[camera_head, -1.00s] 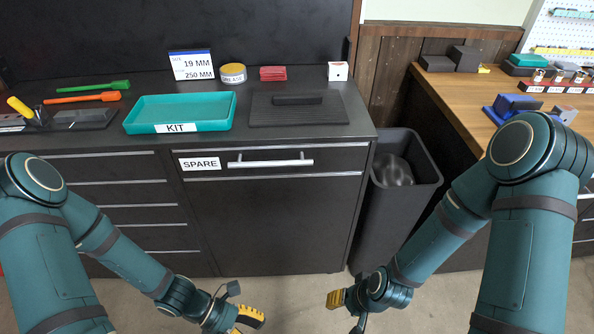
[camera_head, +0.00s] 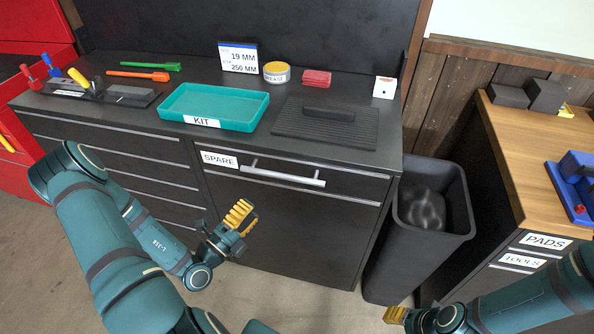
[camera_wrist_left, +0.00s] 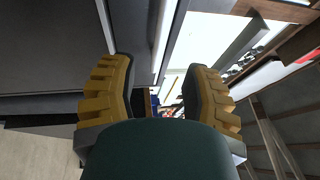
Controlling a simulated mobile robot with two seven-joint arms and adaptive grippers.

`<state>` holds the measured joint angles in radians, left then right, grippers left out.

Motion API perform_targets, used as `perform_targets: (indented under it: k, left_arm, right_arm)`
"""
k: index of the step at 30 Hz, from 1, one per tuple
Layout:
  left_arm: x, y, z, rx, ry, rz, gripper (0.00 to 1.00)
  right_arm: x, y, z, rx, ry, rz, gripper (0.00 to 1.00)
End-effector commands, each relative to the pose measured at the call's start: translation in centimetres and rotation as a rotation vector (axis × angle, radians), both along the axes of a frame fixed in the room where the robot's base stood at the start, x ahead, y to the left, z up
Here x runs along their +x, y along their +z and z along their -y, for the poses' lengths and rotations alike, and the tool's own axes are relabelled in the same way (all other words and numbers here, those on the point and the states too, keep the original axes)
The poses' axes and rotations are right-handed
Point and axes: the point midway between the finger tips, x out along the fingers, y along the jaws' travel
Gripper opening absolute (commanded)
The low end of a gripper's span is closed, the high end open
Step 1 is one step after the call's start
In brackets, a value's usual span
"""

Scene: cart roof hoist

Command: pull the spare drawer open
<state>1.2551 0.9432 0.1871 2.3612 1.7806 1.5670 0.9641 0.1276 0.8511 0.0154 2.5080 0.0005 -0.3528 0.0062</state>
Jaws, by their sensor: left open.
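The spare drawer (camera_head: 345,183) is the top drawer of the dark cabinet, marked by a white SPARE label (camera_head: 219,159). Its front looks flush with the cabinet, so it appears closed. A silver bar handle (camera_head: 283,174) runs across it. My left gripper (camera_head: 246,216), with yellow fingers, is open and empty, below and left of the handle and apart from it. In the left wrist view the open fingers (camera_wrist_left: 158,75) have nothing between them; a pale metal strip lies beyond, which I cannot identify surely. My right gripper (camera_head: 396,314) shows only partly at the bottom edge.
On the cabinet top are a teal KIT tray (camera_head: 252,105), a dark ribbed mat (camera_head: 355,125), a yellow tin (camera_head: 277,72) and a size sign (camera_head: 238,57). A dark bin (camera_head: 385,262) stands right of the cabinet. Floor in front is clear.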

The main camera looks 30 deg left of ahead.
Motion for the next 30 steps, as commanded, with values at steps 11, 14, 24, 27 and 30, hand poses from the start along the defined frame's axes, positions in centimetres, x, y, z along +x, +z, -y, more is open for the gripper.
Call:
perform_targets:
  k: [11,14,24,27,30]
  left_arm:
    - [5.0,1.0,0.8,-0.001,0.002,0.005,0.48]
    - [6.9,1.3,1.1,0.001,0.002,0.005,0.48]
    - [12.2,2.2,1.9,0.000,0.003,0.003,0.48]
    - [12.9,2.4,2.1,-0.001,0.003,0.002,0.48]
    - [13.3,2.5,2.1,-0.002,0.004,0.001,0.48]
  right_arm:
    - [-0.1,-0.4,-0.1,0.001,0.003,-0.002,0.47]
    - [-0.2,-0.6,0.0,0.001,0.004,-0.004,0.47]
    - [-0.3,-1.0,-0.1,0.002,0.006,-0.007,0.47]
    - [-0.4,-1.1,-0.1,0.002,0.006,-0.008,0.47]
    - [-0.4,-1.1,-0.1,0.002,0.006,-0.008,0.47]
